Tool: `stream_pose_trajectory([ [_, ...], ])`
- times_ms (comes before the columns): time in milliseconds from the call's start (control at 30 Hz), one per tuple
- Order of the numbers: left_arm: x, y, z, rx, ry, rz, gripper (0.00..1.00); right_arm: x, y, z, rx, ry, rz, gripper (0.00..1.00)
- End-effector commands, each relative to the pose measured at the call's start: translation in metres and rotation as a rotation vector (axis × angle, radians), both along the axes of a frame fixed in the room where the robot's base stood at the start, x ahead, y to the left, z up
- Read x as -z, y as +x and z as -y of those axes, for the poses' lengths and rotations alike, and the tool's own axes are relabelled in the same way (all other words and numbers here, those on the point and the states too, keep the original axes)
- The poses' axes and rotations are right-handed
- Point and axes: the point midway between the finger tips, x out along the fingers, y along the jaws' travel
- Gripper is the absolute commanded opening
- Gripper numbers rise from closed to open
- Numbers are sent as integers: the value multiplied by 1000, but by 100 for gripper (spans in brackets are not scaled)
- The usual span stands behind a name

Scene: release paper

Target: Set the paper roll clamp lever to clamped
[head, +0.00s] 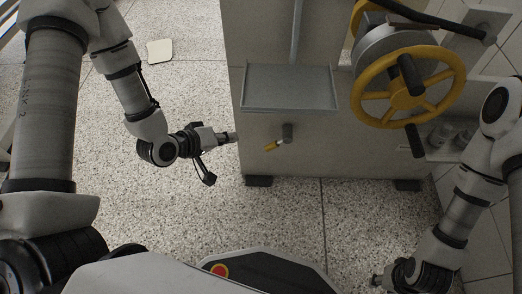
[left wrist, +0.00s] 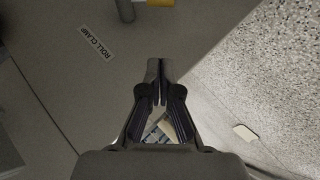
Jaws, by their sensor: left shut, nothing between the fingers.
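The clamp lever sits low on the front of the grey machine, with a grey pivot (head: 288,132) and a yellow-tipped handle (head: 272,146) angled down to the left. In the left wrist view the pivot (left wrist: 125,10) and yellow handle (left wrist: 160,2) are cut by the top edge, near a "ROLL CLAMP" label (left wrist: 95,42). My left gripper (head: 233,136) is shut and empty, left of the lever and apart from it; its closed fingers (left wrist: 160,70) show in the left wrist view. My right gripper (head: 378,281) is low at the right, far from the lever; its fingers are unclear.
A grey tray (head: 290,106) juts out above the lever. A yellow handwheel (head: 362,100) with dark knobs is to its right. The machine stands on feet (head: 258,181) on a speckled floor (head: 300,215). A pale square (head: 160,50) lies on the floor at back left.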

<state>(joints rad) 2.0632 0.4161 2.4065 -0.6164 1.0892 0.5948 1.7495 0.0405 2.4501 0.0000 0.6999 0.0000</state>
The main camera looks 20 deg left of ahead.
Motion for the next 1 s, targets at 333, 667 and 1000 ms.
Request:
stream_pose_trajectory([
  [333,1,1,1,1,2,0,0,0,0,0,-1,0,1,40],
  [667,37,38,23,7,4,3,0,33,0,0,-1,0,1,40],
  [1000,80,70,59,6,4,-1,0,72,2,0,4,-1,4,40],
])
